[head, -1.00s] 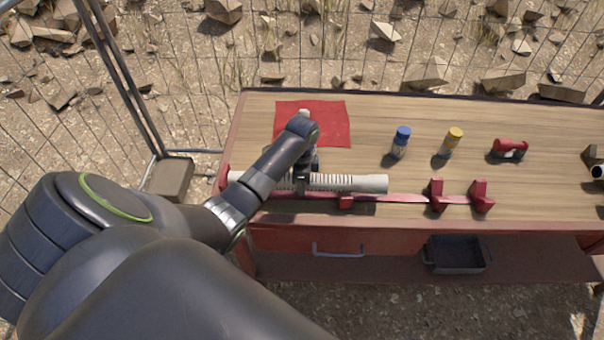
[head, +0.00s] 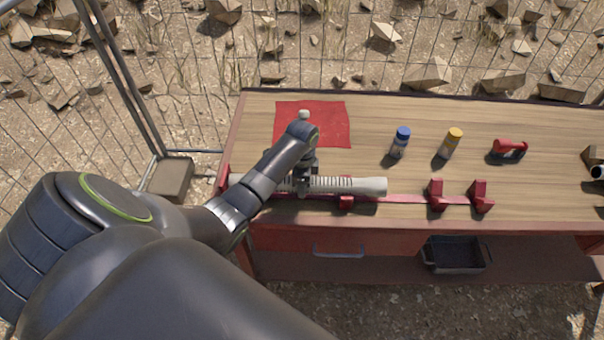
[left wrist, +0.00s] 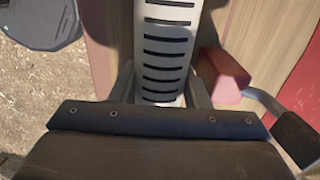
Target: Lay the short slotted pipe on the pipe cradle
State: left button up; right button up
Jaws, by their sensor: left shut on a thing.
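The slotted pipe (head: 350,186) is pale, with dark slots across it. It lies lengthwise along the front of the bench in the head view, and its left part is hidden by my arm. My left gripper (head: 303,186) is shut on it. In the left wrist view the pipe (left wrist: 165,45) runs between the fingers (left wrist: 160,92). Red notched supports, which look like the pipe cradle (head: 436,196), stand to the right of the pipe with nothing on them. A small red block (head: 346,202) is just in front of the pipe; contact is unclear. My right gripper is out of view.
A red cloth (head: 330,120) lies behind the pipe. A blue-capped bottle (head: 400,143), a yellow-capped bottle (head: 450,144) and a red tool-like object (head: 509,148) stand farther right on the bench (head: 365,115). A dark bin (head: 455,255) sits below. The bench between the bottles and supports is clear.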

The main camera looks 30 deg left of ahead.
pick_arm(q)
jog(key=o, duration=1.3)
jog(key=shift+r, duration=0.1)
jog(key=shift+r+p, duration=2.55)
jog(key=shift+r, duration=6.1)
